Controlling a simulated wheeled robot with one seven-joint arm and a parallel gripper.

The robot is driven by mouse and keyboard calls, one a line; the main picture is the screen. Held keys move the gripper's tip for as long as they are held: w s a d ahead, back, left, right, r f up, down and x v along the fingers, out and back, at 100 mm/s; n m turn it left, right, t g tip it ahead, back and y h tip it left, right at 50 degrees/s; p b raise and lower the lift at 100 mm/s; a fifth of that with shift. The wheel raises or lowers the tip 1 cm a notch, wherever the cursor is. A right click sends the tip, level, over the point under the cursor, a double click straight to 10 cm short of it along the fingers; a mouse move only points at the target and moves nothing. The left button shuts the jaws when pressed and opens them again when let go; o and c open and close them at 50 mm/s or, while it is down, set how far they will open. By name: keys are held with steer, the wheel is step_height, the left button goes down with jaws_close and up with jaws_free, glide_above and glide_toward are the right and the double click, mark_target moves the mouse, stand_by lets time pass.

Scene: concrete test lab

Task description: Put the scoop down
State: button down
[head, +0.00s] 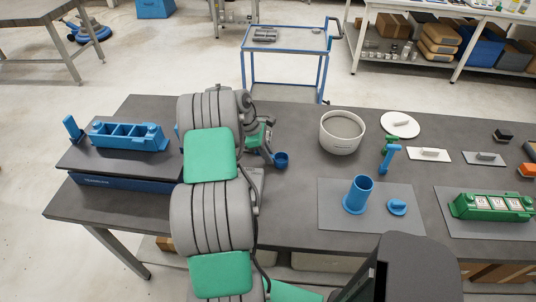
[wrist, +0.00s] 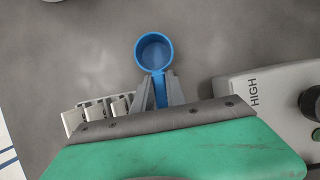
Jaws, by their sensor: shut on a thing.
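The blue scoop shows in the wrist view (wrist: 153,37) with its round cup ahead of the fingers and its handle between them. My gripper (wrist: 160,92) is shut on the handle. In the head view the scoop's cup (head: 281,161) sticks out to the right of my gripper (head: 266,150), over the dark grey table (head: 300,215). The cup looks empty. The table shows around it, but I cannot tell whether the scoop touches it. My arm hides part of the gripper in the head view.
A grey device marked HIGH (wrist: 262,95) stands close right of my gripper. A white tub (head: 342,146) stands to the right, with a blue cylinder (head: 357,195) and blue cap (head: 397,207) on a grey mat (head: 335,218). A blue rack (head: 128,137) stands left.

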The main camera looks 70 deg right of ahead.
steer(key=c, duration=1.4)
jaws_free()
steer(key=shift+f, duration=0.1)
steer(key=shift+o, duration=0.2)
steer(key=v, duration=1.2)
steer(key=w+a+r+t+h, duration=0.1)
steer(key=w+a+r, duration=0.3)
steer(key=w+a, duration=0.25)
steer(key=w+a+r+t+h, duration=0.1)
steer(key=w+a+r+t, duration=0.15)
steer(key=w+a, duration=0.45)
steer(key=w+a+r+t, duration=0.1)
steer(key=w+a+r, duration=0.35)
steer(key=a, duration=0.35)
steer(key=s+a+m+t+y, duration=0.1)
steer(key=s+a+t, duration=0.1)
steer(key=a, duration=1.3)
steer(key=s+a+m+t+y, duration=0.1)
steer(key=s+a+t+y, duration=0.1)
steer(key=a, duration=1.3)
steer(key=shift+f+m, duration=0.3)
steer(key=shift+f, duration=0.2)
